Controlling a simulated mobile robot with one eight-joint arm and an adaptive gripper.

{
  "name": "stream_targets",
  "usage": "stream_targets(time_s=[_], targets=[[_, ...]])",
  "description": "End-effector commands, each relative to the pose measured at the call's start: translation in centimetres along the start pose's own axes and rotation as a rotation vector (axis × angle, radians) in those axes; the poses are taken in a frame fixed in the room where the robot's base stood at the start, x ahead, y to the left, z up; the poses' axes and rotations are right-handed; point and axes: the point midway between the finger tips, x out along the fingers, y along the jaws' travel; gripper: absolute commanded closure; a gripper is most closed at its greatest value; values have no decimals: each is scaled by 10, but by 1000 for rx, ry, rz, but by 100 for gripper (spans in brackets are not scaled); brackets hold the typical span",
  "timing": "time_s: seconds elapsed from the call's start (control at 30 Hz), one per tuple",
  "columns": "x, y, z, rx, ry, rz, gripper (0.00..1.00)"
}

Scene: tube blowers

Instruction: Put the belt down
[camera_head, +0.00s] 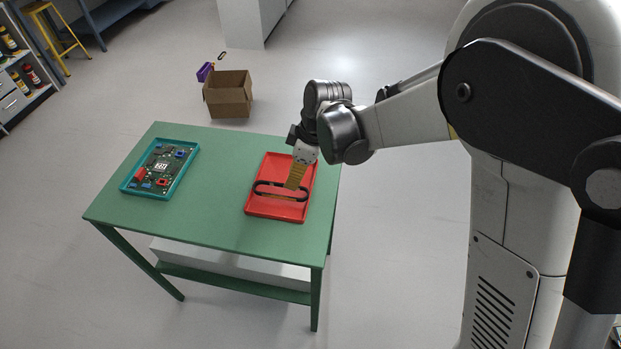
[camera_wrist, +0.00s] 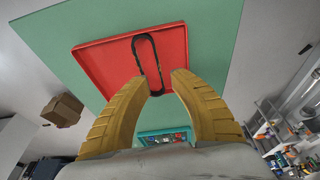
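The belt (camera_head: 268,184) is a dark elongated loop, seen lengthwise across the red tray (camera_head: 260,209). My gripper (camera_head: 292,185) points down over the tray, its yellow fingers at the right part of the belt. In the wrist view, the near end of the belt (camera_wrist: 149,62) lies between the two fingertips (camera_wrist: 161,80). The fingers are partly closed, with a gap about as wide as the loop, and appear shut on it. The belt is at or just above the tray floor; the exact height cannot be told. The fingers hide part of the loop.
The green table (camera_head: 219,190) carries the red tray on its right and a teal tray (camera_head: 127,188) with a circuit board (camera_head: 160,167) on its left. Bare tabletop lies between them. A cardboard box (camera_head: 228,100) stands on the floor behind.

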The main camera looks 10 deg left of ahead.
Motion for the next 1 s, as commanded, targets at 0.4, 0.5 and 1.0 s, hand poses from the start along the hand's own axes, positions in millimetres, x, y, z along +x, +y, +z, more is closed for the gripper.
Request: stream_targets(time_s=[0.4,0.5,1.0], targets=[[-53,0,27,164,3,75,73],[-101,-7,58,338,11,156,73],[-232,-108,218,1185,186,575,73]])
